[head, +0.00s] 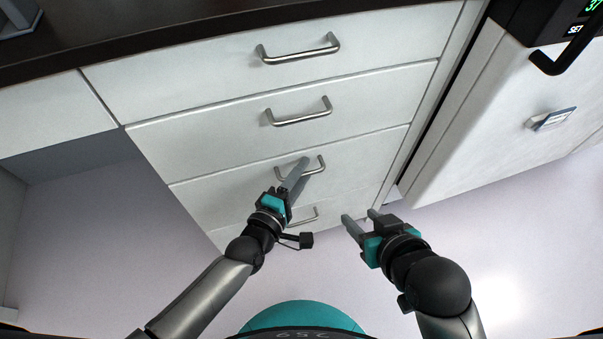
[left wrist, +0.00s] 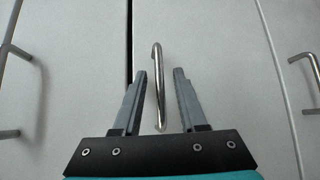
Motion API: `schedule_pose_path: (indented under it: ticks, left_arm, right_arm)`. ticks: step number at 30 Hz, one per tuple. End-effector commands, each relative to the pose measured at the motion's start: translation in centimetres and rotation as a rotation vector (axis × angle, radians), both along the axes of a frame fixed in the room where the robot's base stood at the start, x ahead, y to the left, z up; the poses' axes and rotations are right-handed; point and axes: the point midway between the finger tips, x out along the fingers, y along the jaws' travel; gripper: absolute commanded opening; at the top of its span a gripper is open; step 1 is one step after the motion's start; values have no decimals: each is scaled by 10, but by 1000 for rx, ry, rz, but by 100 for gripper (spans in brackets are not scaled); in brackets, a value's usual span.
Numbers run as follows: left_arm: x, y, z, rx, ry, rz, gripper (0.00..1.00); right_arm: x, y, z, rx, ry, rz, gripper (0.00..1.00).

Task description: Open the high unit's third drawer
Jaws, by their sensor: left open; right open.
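The high unit's third drawer (head: 352,153) is the white front third from the top, below the dark worktop. It looks shut in the head view. Its metal bar handle (head: 321,165) is partly hidden behind my left gripper (head: 298,167). In the left wrist view, the handle (left wrist: 157,85) stands between the two open fingers of my left gripper (left wrist: 160,80), and neither finger appears closed on it. My right gripper (head: 358,214) is open and empty, to the right of the left one and in front of the lowest part of the unit.
Two drawers with handles (head: 298,48) (head: 299,111) lie above, and a fourth drawer's handle (head: 303,217) shows below. A white appliance (head: 500,120) with a black handle stands at right. An open space (head: 80,190) is at left; the floor in front is clear.

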Motion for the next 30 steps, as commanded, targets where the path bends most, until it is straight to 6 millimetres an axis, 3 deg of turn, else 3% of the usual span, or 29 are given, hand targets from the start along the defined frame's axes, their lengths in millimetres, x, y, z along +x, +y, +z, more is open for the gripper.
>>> schedule_pose_path:
  ticks: [8,20,30]
  left_arm:
    - [1,0,0,0,0,0,42]
    - [1,0,0,0,0,0,0]
    - [1,0,0,0,-1,0,0]
  right_arm:
    - [0,1,0,2,-4,1,50]
    - [0,1,0,2,-3,1,50]
    - [0,1,0,2,-3,1,50]
